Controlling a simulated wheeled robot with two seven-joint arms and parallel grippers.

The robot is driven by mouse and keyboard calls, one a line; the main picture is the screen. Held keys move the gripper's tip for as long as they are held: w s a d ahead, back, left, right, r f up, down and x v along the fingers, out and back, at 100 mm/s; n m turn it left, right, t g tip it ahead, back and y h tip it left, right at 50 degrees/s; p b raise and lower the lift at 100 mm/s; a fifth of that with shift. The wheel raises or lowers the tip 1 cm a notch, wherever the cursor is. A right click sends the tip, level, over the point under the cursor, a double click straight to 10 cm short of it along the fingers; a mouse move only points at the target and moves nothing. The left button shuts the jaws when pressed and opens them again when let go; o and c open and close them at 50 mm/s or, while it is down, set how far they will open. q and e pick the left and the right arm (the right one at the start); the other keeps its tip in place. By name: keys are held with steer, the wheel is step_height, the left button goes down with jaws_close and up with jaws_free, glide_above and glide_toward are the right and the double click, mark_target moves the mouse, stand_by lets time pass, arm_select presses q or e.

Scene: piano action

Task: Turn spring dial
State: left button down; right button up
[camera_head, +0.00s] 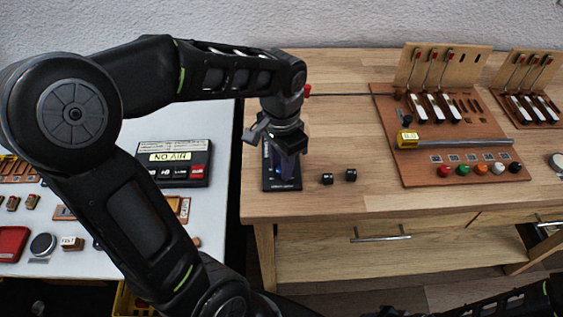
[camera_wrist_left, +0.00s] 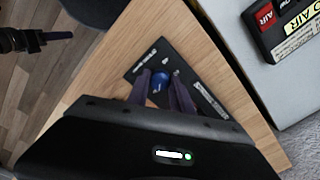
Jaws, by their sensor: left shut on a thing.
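The spring dial is a small blue knob (camera_wrist_left: 160,82) on a flat black base plate, seen in the left wrist view. The base plate (camera_head: 283,185) lies near the left edge of the wooden table in the head view. My left gripper (camera_head: 282,165) points down over the plate, and its two fingers (camera_wrist_left: 160,90) stand on either side of the blue knob, shut on it. The gripper hides most of the knob in the head view. My right gripper cannot be made out; only part of a dark arm shows at the bottom right of the head view.
A brown board (camera_head: 450,170) with hammers, a rail and coloured buttons is farther right. Bare wood (camera_head: 340,125) lies between.

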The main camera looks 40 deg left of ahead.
arm_select(q)
steer(key=c, duration=1.1)
jaws_free()
steer(key=shift+r, duration=0.15)
step_height(320, 180, up, 8)
steer(key=shift+f, duration=0.2)
